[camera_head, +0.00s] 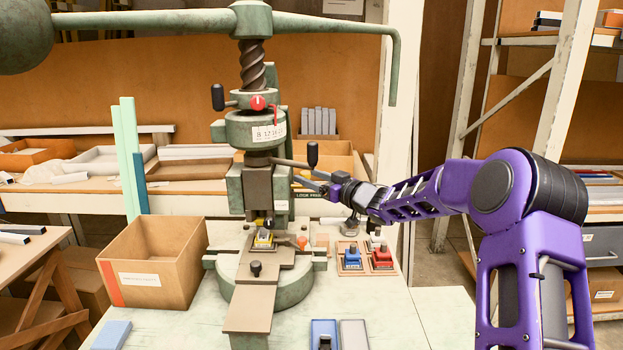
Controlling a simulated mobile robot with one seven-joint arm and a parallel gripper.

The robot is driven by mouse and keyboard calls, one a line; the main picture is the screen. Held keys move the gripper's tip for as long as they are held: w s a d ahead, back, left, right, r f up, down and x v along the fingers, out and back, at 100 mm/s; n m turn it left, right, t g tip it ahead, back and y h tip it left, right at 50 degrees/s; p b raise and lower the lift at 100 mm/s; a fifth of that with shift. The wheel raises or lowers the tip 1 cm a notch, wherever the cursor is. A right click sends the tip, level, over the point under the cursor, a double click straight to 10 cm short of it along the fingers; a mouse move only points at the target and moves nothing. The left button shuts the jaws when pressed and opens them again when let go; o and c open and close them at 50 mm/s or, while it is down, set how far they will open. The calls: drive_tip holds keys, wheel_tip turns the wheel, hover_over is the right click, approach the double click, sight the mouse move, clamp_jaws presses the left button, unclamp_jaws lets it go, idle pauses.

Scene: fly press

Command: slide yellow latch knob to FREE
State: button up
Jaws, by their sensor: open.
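The green fly press (256,185) stands on the bench, with a screw and a long top arm. A small yellow piece (263,239) sits on the press bed under the ram; it is too small to tell whether it is the latch knob. I cannot make out a FREE marking. My gripper (301,178) is at the right side of the press column, pointing left, close to the press. It is open, and nothing shows between its fingers. Whether it touches the press I cannot tell.
A lever with a black knob (312,154) sticks out right above my gripper. A red knob (258,103) is on the upper collar. A cardboard box (155,262) stands left of the press. Blue (351,257) and red (382,258) pieces sit in wooden trays at right.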

clamp_jaws()
idle(1.4)
